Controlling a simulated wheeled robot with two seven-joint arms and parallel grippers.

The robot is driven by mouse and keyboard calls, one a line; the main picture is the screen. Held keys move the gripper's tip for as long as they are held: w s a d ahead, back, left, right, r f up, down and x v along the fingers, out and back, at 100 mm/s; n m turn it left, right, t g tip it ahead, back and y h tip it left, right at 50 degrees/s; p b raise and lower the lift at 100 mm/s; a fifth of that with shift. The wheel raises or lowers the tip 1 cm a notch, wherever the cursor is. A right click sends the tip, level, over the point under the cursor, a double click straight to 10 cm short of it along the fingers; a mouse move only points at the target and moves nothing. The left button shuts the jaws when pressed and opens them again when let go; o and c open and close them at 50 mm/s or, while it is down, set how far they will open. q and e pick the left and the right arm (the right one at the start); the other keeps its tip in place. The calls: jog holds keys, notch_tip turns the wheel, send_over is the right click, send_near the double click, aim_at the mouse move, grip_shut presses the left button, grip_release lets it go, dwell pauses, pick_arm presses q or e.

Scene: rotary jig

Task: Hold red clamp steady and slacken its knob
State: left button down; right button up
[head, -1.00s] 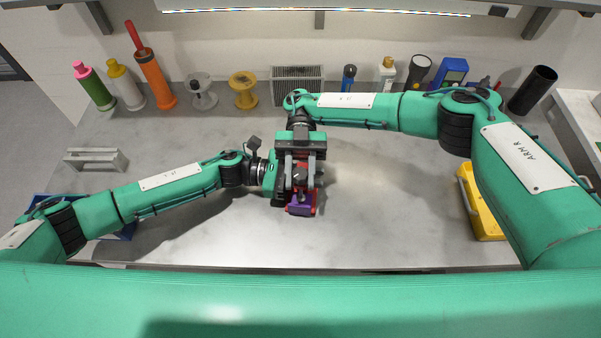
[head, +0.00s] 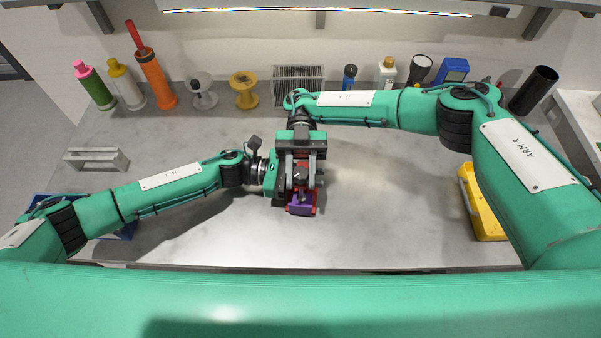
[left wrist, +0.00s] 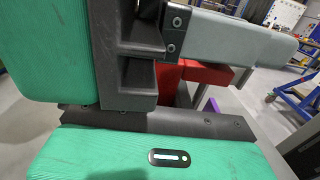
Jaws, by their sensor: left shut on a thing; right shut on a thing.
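The red clamp (head: 315,200) is at the middle of the table, mostly hidden under my grippers. A purple piece (head: 300,209) shows at its near end. My left gripper (head: 290,190) reaches in from the left and is shut on the clamp. In the left wrist view, red clamp body (left wrist: 205,74) shows beside a grey finger, with a sliver of purple below.
A yellow bin (head: 483,205) is at the right edge and a blue bin (head: 122,232) at the left, partly behind my left arm. Bottles, spools (head: 243,90) and tools line the back. A grey handle-shaped block (head: 96,159) stands at left. Table around the clamp is clear.

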aim_at(301, 173)
dwell(0.4)
jog(key=o, duration=0.9)
jog(key=shift+w, duration=0.1)
jog(key=shift+o, duration=0.2)
notch_tip(301, 173, up, 10)
jog(key=shift+f, duration=0.1)
jog(key=shift+o, duration=0.2)
